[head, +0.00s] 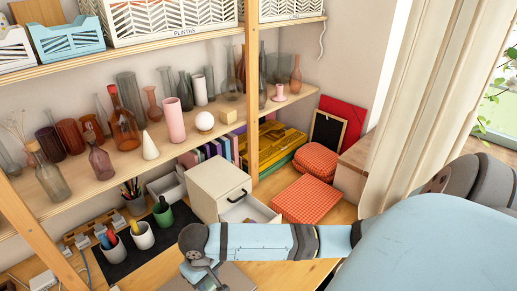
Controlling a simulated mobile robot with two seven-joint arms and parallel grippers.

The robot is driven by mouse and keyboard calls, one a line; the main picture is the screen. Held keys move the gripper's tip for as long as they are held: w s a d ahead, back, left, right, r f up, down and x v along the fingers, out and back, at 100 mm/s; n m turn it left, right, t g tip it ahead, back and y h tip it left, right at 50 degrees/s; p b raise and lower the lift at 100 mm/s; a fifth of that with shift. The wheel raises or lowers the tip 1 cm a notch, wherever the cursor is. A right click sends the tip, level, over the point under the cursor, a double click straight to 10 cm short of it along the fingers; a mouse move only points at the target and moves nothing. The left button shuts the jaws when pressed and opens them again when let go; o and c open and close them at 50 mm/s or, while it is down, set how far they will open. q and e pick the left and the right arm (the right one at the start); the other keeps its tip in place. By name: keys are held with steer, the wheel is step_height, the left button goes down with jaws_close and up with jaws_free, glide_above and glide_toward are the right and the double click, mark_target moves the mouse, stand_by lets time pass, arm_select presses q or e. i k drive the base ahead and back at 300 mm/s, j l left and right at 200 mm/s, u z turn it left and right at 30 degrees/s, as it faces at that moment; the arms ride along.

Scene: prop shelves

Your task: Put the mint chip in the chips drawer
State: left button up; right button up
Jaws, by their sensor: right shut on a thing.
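A small cream drawer cabinet (205,178) stands on the wooden worktop under the shelf. Its upper drawer front has a black handle, and a lower drawer (262,211) is pulled out, partly hidden behind my right arm. I cannot read a label on it. My right gripper (207,280) is at the bottom of the view, in front of and left of the open drawer, pointing down. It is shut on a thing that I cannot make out. The mint chip is not recognisable in this view. My left gripper is not in view.
Cups (142,236) with pencils and brushes stand on a dark mat (112,262) at the left. Red checked boxes (306,200) stand right of the cabinet. A shelf of glass bottles and vases (124,130) hangs above. A wooden post (251,100) rises behind the cabinet.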

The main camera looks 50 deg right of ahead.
mark_target(260, 221)
steer(key=l, duration=0.65)
steer(key=k+l+z, duration=0.1)
steer(key=l, duration=0.55)
